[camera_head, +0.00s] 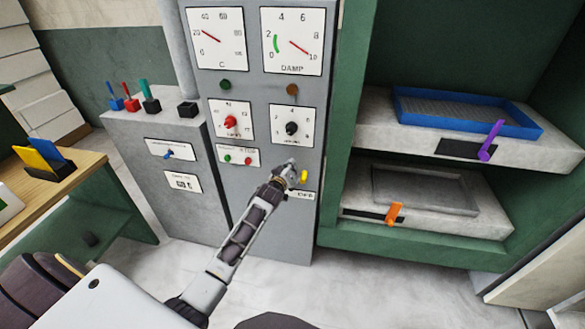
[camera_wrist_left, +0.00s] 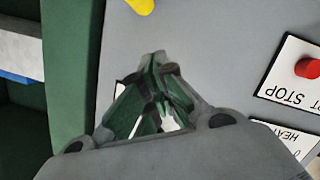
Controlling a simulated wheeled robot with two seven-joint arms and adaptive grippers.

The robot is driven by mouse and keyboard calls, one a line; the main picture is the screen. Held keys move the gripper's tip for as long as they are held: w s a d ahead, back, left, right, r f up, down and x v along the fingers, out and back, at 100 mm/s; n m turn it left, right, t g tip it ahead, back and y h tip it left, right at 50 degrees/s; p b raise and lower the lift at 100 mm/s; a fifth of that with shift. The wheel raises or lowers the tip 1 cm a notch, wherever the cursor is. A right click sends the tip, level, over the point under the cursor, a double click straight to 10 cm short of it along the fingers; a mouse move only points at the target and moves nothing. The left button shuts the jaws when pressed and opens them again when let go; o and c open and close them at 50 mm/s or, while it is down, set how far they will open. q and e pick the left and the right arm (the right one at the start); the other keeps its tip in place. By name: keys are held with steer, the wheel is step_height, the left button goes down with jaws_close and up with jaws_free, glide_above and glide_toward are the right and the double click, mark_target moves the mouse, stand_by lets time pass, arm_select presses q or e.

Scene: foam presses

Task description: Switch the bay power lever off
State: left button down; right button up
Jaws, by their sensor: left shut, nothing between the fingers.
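A yellow lever handle (camera_head: 304,177) shows on the lower right of the grey control panel (camera_head: 265,225), just above a white label (camera_head: 305,196) that appears to read OFF. Its base and exact angle are hidden behind my left gripper (camera_head: 292,170). The gripper is shut and empty, just left of the yellow handle; I cannot tell whether they touch. In the left wrist view the closed fingertips (camera_wrist_left: 158,60) point toward the panel face, and the yellow handle (camera_wrist_left: 141,5) is cut off at the top edge, apart from them. My right gripper is not in view.
Above the gripper are a red knob (camera_head: 230,122), a black knob (camera_head: 291,128) and a small START/STOP button plate (camera_head: 238,157). A green press bay (camera_head: 336,130) with trays stands right. A lower grey cabinet (camera_head: 130,165) with small levers stands left.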

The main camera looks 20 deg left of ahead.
arm_select(q)
steer(key=v, duration=0.9)
steer(key=shift+s+f+b, duration=0.15)
steer(key=shift+b, duration=0.25)
stand_by(0.6)
